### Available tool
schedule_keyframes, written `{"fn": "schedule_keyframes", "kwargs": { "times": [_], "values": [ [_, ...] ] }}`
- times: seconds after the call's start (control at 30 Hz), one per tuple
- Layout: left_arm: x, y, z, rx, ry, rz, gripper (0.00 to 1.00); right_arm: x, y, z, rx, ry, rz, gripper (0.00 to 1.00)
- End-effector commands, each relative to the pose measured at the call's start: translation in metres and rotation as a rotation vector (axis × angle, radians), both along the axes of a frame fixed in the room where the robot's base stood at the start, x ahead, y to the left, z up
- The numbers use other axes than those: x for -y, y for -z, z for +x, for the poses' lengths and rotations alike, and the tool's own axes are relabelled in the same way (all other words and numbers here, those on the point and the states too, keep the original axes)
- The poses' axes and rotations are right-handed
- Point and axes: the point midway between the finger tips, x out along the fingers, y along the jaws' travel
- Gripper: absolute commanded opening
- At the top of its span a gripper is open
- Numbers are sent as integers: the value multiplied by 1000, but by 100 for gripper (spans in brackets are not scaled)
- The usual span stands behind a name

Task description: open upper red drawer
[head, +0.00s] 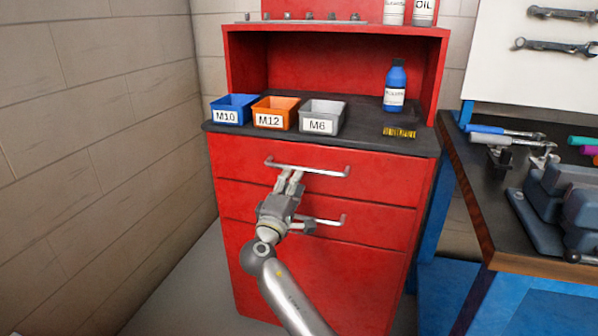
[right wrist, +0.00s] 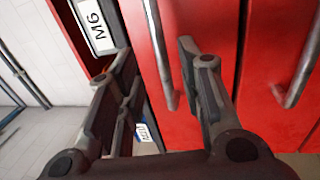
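The upper red drawer (head: 370,178) sits under the black worktop of the red cabinet and looks closed, its front flush. Its silver bar handle (head: 325,172) runs across the front, and it also shows in the right wrist view (right wrist: 160,62). My right gripper (head: 289,176) is at the left part of this handle. In the right wrist view my right gripper (right wrist: 155,50) has its fingers apart, one on each side of the bar, with gaps visible. Contact with the bar cannot be told. My left gripper is not in view.
A lower drawer (head: 375,232) with its own handle (head: 330,221) lies just below. Blue (head: 233,108), orange (head: 275,112) and grey (head: 322,117) bins and a blue bottle (head: 396,88) stand on the worktop. A workbench (head: 525,250) stands at right, a brick wall (head: 90,150) at left.

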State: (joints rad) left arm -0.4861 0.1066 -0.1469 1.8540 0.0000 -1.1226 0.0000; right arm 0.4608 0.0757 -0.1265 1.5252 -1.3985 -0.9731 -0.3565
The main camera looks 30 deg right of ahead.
Motion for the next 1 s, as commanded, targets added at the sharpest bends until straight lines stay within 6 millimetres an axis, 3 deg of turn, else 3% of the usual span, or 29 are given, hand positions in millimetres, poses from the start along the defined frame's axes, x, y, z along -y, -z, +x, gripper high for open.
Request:
{"fn": "schedule_keyframes", "kwargs": {
  "times": [0.3, 0.73, 1.0],
  "values": [
    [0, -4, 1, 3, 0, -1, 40, 39, -9, 34, -1, -1, -1, 35],
    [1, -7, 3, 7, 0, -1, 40, 47, -11, 41, -1, -3, 2, 35],
    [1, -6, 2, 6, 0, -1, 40, 47, -11, 41, -1, -3, 2, 1]
  ]
}}
